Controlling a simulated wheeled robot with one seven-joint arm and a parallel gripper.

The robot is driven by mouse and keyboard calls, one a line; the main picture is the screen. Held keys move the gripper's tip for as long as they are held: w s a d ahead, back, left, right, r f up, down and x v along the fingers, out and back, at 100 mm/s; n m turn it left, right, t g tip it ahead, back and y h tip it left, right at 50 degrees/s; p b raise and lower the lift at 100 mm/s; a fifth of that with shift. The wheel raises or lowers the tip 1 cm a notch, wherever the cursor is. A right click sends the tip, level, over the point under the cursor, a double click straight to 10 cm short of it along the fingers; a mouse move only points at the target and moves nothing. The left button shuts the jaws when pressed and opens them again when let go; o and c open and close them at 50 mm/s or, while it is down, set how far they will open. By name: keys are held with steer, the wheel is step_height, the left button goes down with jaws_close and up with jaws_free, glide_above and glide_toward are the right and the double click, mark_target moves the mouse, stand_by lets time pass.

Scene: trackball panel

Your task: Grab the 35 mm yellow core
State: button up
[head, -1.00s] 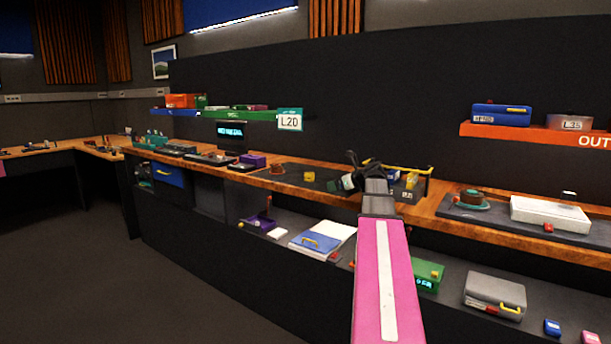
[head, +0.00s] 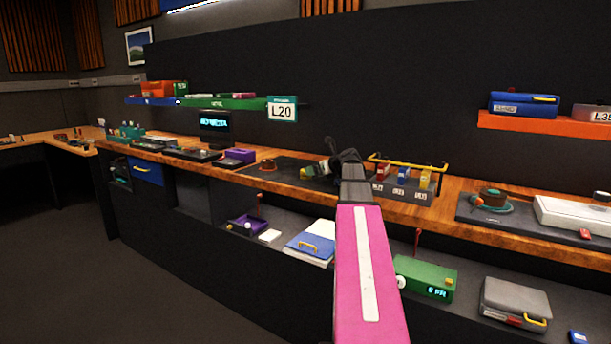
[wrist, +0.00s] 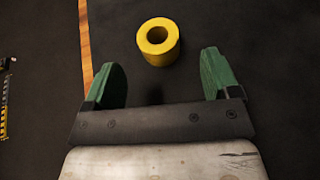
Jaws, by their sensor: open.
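The yellow core (wrist: 158,58) is a short, thick ring with a round hole. In the wrist view it stands on a dark surface, just beyond my gripper (wrist: 163,76). My gripper has green fingers, spread apart with nothing between them. The core lies ahead of the fingertips, near the middle of the gap, and does not touch them. In the head view the core (head: 304,174) shows small on the dark mat of the wooden counter, close to the left of my gripper (head: 323,170). Its size marking cannot be read.
A rack (head: 390,190) with a yellow handle and red, blue and yellow pieces stands just right of my gripper. A brown round object (head: 268,165) lies left on the mat. A dark display (head: 215,128) stands farther left. The mat around the core looks clear.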

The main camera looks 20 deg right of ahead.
steer(key=x, duration=0.6)
steer(key=shift+w+a, duration=0.2)
steer(key=shift+w, duration=0.05)
steer(key=c, duration=1)
